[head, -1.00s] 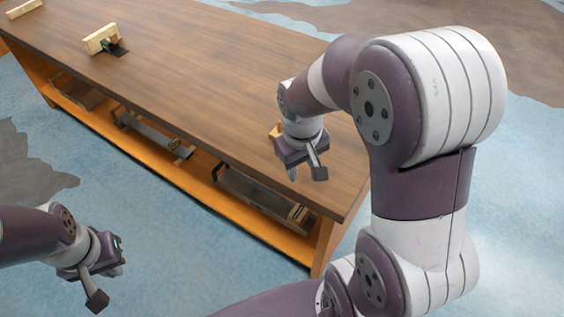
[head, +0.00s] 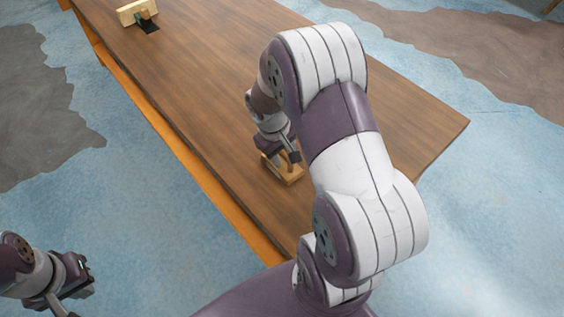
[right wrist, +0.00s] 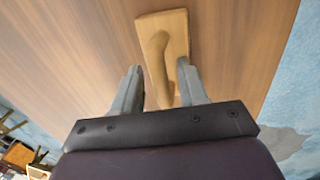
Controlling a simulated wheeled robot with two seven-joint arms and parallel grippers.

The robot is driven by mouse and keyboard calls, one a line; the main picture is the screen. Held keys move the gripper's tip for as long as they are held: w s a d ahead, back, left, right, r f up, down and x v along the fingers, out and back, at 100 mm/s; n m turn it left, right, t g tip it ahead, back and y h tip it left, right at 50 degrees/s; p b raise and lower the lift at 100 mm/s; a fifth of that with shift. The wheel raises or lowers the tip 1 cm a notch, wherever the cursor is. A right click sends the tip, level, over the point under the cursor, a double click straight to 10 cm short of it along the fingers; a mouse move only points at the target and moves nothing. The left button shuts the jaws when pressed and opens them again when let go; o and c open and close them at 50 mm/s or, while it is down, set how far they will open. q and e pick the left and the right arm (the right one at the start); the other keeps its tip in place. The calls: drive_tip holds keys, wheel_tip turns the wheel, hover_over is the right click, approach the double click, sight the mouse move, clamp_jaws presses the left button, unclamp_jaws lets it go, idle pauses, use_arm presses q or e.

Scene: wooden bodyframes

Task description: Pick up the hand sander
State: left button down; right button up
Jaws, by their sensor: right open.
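The hand sander (head: 287,177) is a light wooden block with a raised wooden handle. It lies on the brown table, partly hidden by my right gripper in the head view. My right gripper (head: 284,157) is just above it. In the right wrist view, the sander (right wrist: 178,27) lies ahead, and its handle runs down between the two grey fingers of my right gripper (right wrist: 159,72). The fingers are open, apart on either side of the handle. My left gripper (head: 80,275) is at the lower left, off the table; its finger gap is unclear.
The brown wooden table (head: 215,75) has a wide clear top. A pale wooden piece with a dark part (head: 138,13) lies at its far end. Blue floor (head: 140,190) is open left of the table. Wooden furniture (right wrist: 20,155) shows at the lower left in the right wrist view.

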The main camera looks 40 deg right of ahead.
sight(282, 154)
clamp_jaws()
drive_tip(key=shift+r, duration=0.3)
drive_tip(key=r, duration=0.4)
drive_tip(key=shift+s+a, duration=0.3)
drive_tip(key=shift+s, duration=0.05)
drive_tip(key=s+a+r+p, duration=0.2)
drive_tip(key=s+a+r, duration=0.4)
drive_tip(key=s, duration=0.3)
drive_tip(key=shift+r, duration=0.2)
